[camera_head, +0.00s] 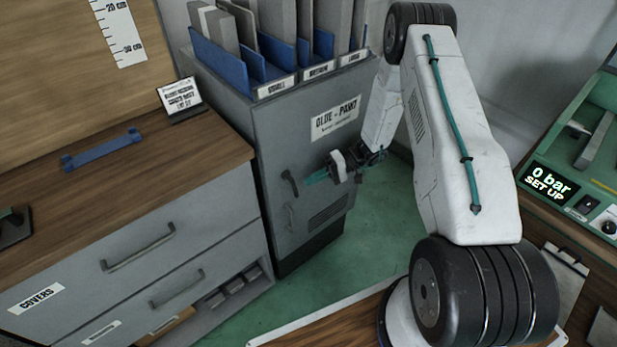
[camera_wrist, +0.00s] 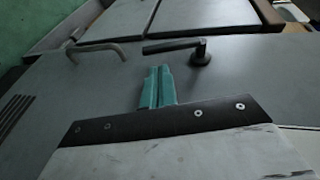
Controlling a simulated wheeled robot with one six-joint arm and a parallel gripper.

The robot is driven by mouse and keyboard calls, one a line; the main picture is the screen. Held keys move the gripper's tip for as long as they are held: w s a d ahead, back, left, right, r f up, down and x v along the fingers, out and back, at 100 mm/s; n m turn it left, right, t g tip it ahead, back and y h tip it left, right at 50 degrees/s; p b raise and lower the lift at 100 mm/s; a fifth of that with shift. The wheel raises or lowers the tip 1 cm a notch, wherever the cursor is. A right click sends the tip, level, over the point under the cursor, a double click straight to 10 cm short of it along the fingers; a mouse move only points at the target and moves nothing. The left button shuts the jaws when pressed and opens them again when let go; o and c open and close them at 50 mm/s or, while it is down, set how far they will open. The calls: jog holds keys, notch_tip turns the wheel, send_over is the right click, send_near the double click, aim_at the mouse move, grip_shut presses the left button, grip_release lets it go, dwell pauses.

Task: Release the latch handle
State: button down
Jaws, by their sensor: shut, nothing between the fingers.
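The latch handle (camera_head: 290,183) is a dark lever on the front of the grey cabinet (camera_head: 333,165). In the wrist view the lever (camera_wrist: 172,46) shows beyond my fingertips, with its round pivot at its right end. My gripper (camera_head: 314,178) is in front of the cabinet door, to the right of the lever and apart from it. Its teal fingers are shut and empty; in the wrist view they (camera_wrist: 157,86) point towards the lever with a gap between.
A grey pull handle (camera_head: 291,217) sits below the lever; it also shows in the wrist view (camera_wrist: 95,49). A drawer unit (camera_head: 190,235) with a wooden top stands left of the cabinet. Blue dividers with panels (camera_head: 245,68) top the cabinet. A green console (camera_head: 590,160) stands right.

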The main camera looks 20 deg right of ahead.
jog(key=f+v, duration=0.1)
jog(key=v, duration=1)
jog(key=shift+w, duration=0.1)
